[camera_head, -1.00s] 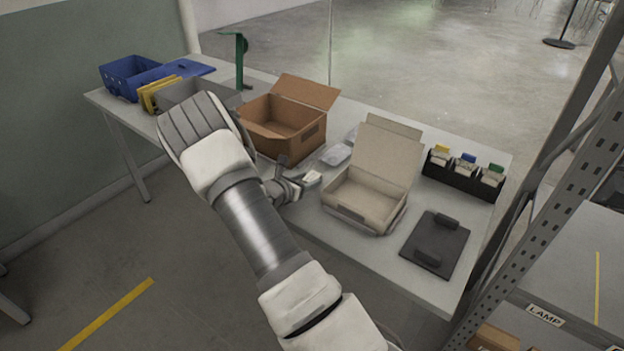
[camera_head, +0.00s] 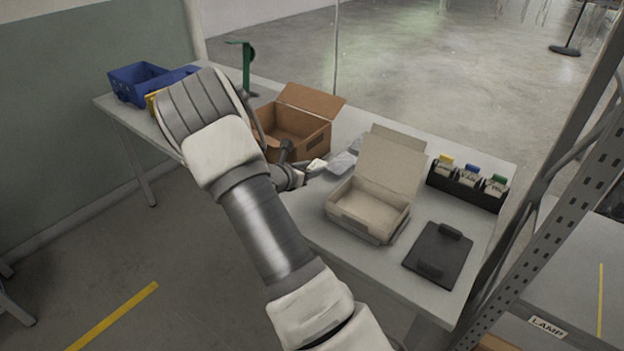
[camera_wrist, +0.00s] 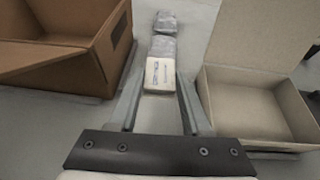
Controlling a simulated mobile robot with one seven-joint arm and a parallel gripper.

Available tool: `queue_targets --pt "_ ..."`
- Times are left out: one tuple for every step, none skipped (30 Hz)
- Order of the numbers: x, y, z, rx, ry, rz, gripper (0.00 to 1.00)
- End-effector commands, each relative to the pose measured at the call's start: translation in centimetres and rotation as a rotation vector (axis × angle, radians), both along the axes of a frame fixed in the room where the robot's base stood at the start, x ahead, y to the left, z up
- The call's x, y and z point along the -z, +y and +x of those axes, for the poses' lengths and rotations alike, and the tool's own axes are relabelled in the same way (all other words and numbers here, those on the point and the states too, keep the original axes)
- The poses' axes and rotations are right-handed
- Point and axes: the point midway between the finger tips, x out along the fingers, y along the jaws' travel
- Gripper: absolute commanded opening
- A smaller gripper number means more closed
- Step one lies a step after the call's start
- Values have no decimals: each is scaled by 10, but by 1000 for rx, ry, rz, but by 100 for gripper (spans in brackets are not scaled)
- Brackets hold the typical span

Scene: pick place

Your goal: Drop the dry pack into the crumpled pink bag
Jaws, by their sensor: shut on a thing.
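My gripper (camera_head: 306,169) is shut on a small white pack with print on it, the dry pack (camera_head: 317,165). The pack also shows between the fingertips in the wrist view (camera_wrist: 160,73). A crumpled, greyish clear bag (camera_head: 342,163) lies on the table just beyond the pack; it also shows in the wrist view (camera_wrist: 164,47). A second similar bag (camera_wrist: 166,22) lies behind it. Neither bag looks clearly pink. I cannot tell whether the pack touches the nearer bag or is above it.
An open brown cardboard box (camera_head: 300,132) stands to the left of the bags and an open beige box (camera_head: 372,205) to the right. A black rack of cards (camera_head: 466,184) and a dark clipboard-like plate (camera_head: 438,254) are farther right. Blue bins (camera_head: 137,84) and a green stand (camera_head: 247,70) are at far left.

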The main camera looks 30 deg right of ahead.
Motion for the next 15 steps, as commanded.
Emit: queue_targets --pt "-10 0 0 0 -2 1 0" --pt "-13 0 0 -1 -1 0 0" --pt "-17 0 0 0 0 1 0" --pt "-19 0 0 1 -1 2 0" --pt "-21 0 0 0 0 1 0" --pt "-23 0 0 0 0 1 0" --pt "-23 0 0 0 0 1 0" --pt "-24 0 0 0 1 1 0" --pt "-24 0 0 1 2 0 0" --pt "-24 0 0 1 2 0 0" --pt "-24 0 0 1 2 0 0" --pt "-24 0 0 1 2 0 0" --pt "-24 0 0 1 2 0 0" --pt "-24 0 0 1 2 0 0" --pt "-24 0 0 0 1 1 0"
